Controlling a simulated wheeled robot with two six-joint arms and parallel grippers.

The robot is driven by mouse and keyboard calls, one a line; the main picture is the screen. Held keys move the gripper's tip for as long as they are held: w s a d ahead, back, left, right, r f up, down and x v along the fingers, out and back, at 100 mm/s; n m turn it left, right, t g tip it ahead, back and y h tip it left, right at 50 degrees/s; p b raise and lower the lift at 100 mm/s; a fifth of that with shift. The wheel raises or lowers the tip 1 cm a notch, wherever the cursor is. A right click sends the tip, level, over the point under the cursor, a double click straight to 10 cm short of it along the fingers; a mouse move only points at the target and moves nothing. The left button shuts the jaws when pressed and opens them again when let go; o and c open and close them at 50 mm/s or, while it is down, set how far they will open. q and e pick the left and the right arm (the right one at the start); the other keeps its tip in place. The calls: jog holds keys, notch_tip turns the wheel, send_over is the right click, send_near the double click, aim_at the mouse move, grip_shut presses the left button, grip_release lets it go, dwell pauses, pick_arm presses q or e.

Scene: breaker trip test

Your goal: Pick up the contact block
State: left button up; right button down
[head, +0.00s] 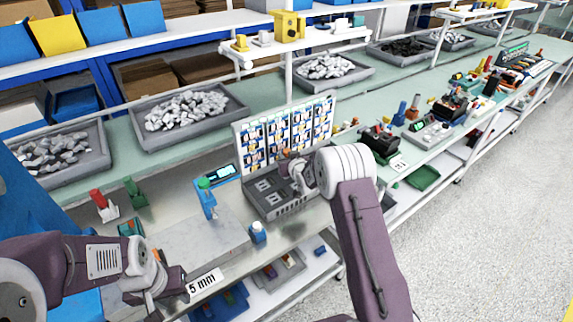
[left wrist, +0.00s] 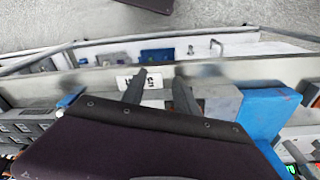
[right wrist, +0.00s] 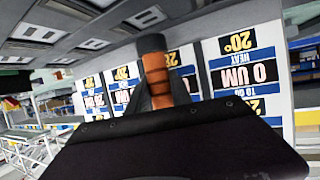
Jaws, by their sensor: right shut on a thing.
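My right gripper (head: 296,172) is over the grey slotted tray (head: 262,207), in front of the label board (head: 250,150). In the right wrist view it is shut on an orange-brown piece (right wrist: 156,74) with a dark end, held between the fingers. I cannot tell for sure whether this piece is the contact block. My left gripper (left wrist: 160,88) is open and empty. It is low at the bench's front edge, beside the "5 mm" label (head: 205,282).
A red-handled piece (head: 103,206) and a green one (head: 135,192) are further left. Bins of metal parts (head: 190,110) line the back. A grey plate (head: 205,240) is mostly clear.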

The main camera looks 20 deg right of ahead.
aim_at(283, 135)
notch_tip(283, 135, up, 8)
jog(key=shift+r, duration=0.1)
jog(key=shift+s+d+r+b, duration=0.1)
jog(key=shift+s+r+b, duration=0.15)
jog(key=shift+b, duration=0.15)
jog(key=s+d+b, duration=0.1)
jog(key=s+d, duration=0.2)
jog(key=s, duration=0.6)
jog(key=s+d+b, duration=0.1)
jog(key=s+d, duration=0.2)
jog(key=s, duration=0.6)
jog(key=shift+d+b, duration=0.2)
jog(key=shift+b, duration=0.15)
